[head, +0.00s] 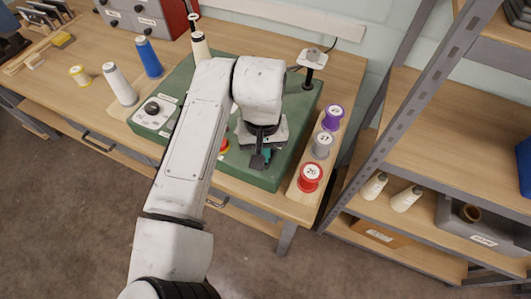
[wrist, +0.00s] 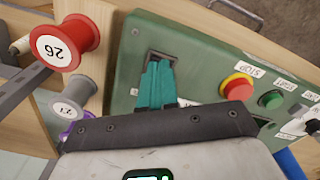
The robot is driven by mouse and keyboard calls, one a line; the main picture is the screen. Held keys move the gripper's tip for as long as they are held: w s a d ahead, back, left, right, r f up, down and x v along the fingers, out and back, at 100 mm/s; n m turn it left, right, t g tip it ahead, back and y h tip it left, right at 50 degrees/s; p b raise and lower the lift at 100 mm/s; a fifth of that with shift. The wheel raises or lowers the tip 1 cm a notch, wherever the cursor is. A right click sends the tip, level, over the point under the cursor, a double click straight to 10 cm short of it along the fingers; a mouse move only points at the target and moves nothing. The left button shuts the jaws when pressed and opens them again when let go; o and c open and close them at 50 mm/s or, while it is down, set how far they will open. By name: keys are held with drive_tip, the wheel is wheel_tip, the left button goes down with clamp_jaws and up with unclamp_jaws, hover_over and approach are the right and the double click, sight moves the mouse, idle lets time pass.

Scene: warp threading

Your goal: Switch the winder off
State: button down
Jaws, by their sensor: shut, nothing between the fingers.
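The winder is a green box (head: 232,176) on the wooden table, with my arm across much of it. In the wrist view its front face (wrist: 205,45) carries a red button on a yellow base (wrist: 237,87) beside a STOP label. A green button (wrist: 269,100) is to the right of it. The red button shows only partly past my arm in the head view (head: 224,145). My gripper (head: 262,158) is over the winder's right part. Its teal fingers (wrist: 156,82) are shut and empty, left of the red button and apart from it.
A rack with purple, grey and red spools (head: 309,178) stands along the winder's right side. A white panel with a black knob (head: 151,108) is at its left. Blue, white and yellow spools stand farther left. A metal shelf (head: 400,120) rises to the right.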

drive_tip(key=shift+r+p, duration=3.4)
drive_tip(key=shift+r, duration=0.05)
